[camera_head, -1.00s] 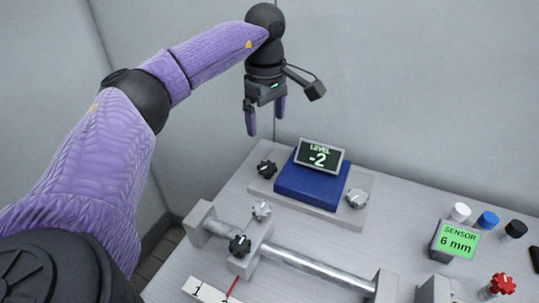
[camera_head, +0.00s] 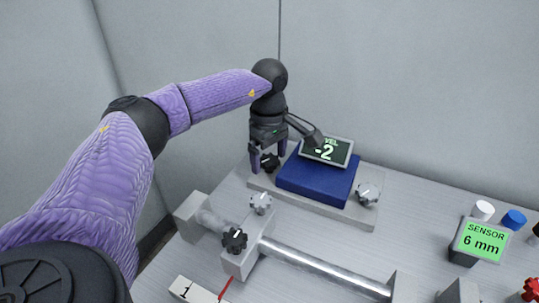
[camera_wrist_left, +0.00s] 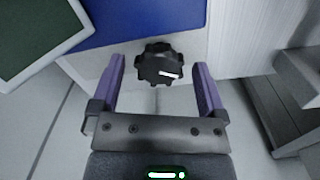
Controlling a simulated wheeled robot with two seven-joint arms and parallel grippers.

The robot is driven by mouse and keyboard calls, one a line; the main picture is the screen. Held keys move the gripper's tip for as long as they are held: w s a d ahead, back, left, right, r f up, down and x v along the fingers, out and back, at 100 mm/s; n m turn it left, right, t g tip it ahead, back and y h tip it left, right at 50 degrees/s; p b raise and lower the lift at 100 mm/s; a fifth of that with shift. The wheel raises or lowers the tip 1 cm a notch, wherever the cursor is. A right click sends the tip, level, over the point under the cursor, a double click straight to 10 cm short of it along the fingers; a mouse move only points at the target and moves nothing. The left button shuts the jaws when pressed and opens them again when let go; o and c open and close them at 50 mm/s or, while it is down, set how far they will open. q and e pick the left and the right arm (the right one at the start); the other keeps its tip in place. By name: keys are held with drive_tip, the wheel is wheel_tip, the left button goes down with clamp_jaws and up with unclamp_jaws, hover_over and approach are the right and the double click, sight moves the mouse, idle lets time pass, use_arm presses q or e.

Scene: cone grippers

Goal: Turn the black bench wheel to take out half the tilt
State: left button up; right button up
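The black bench wheel (camera_head: 270,164) is a small lobed knob at the left corner of the grey plate under the blue block. In the left wrist view, the black wheel (camera_wrist_left: 160,64) has a white mark pointing right and sits between the fingertips, with gaps on both sides. My left gripper (camera_head: 268,160) is open and points down around it; its fingers do not appear to touch it. The level display (camera_head: 326,152) on the blue block (camera_head: 315,182) reads -2, its top partly hidden by my wrist camera. My right gripper is not in view.
A grey wheel (camera_head: 368,194) is at the plate's right end. In front lie a rail (camera_head: 325,269) and its carriage (camera_head: 245,250) with a grey knob (camera_head: 261,203) and a black knob (camera_head: 234,240). A sensor box (camera_head: 481,243) reading 6 mm stands at right.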

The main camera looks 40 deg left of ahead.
use_arm(q)
drive_tip(key=c, duration=1)
drive_tip(key=shift+c, duration=0.7)
drive_tip(key=shift+r+p, duration=0.1)
drive_tip(key=shift+p, duration=0.2)
drive_tip(key=shift+r+n+p, duration=0.15)
drive_tip(key=shift+n+p, duration=0.55)
drive_tip(key=n+p, duration=0.2)
drive_tip(key=shift+p, duration=0.35)
drive_tip(key=shift+n+p, duration=0.75)
drive_tip(key=shift+n, duration=0.35)
drive_tip(key=shift+n+p, duration=0.75)
drive_tip(key=shift+n, duration=0.35)
drive_tip(key=shift+n+p, duration=0.55)
drive_tip(key=shift+n, duration=0.25)
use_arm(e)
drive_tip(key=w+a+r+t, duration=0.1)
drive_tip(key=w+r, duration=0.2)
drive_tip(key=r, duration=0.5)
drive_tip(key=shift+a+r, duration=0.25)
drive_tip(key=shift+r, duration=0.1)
use_arm(q)
drive_tip(key=shift+f+n, duration=0.2)
drive_tip(key=shift+n, duration=0.1)
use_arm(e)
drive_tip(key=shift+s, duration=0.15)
